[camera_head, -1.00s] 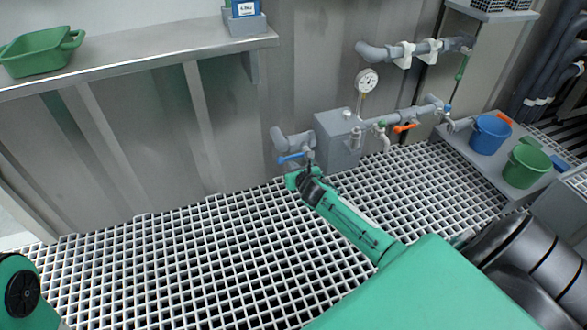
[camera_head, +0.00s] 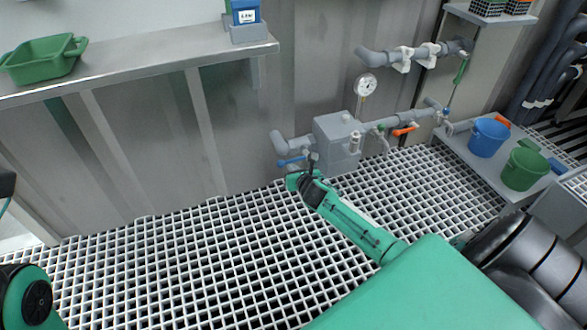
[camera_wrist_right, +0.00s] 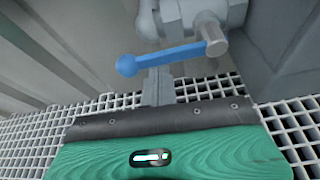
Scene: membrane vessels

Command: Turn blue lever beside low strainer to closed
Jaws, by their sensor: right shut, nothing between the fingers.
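The blue lever (camera_head: 291,161) sits on the grey pipe at the left of the grey strainer box (camera_head: 338,140). In the right wrist view the blue lever (camera_wrist_right: 165,58) lies nearly level across the pipe, its rounded end to the left and its pivot by a grey stub at the right. My right gripper (camera_head: 311,160) is shut and empty, its fingertips close to the lever. In the wrist view the fingers (camera_wrist_right: 158,80) stand just below the lever's middle; I cannot tell whether they touch it. My left gripper is out of view.
A gauge (camera_head: 366,86), an orange lever (camera_head: 404,131) and an upper pipe (camera_head: 410,54) are right of the strainer. Blue (camera_head: 489,137) and green (camera_head: 525,168) buckets stand on a grey shelf. A bench (camera_head: 150,62) holds a green tub (camera_head: 42,60). The grating floor is clear.

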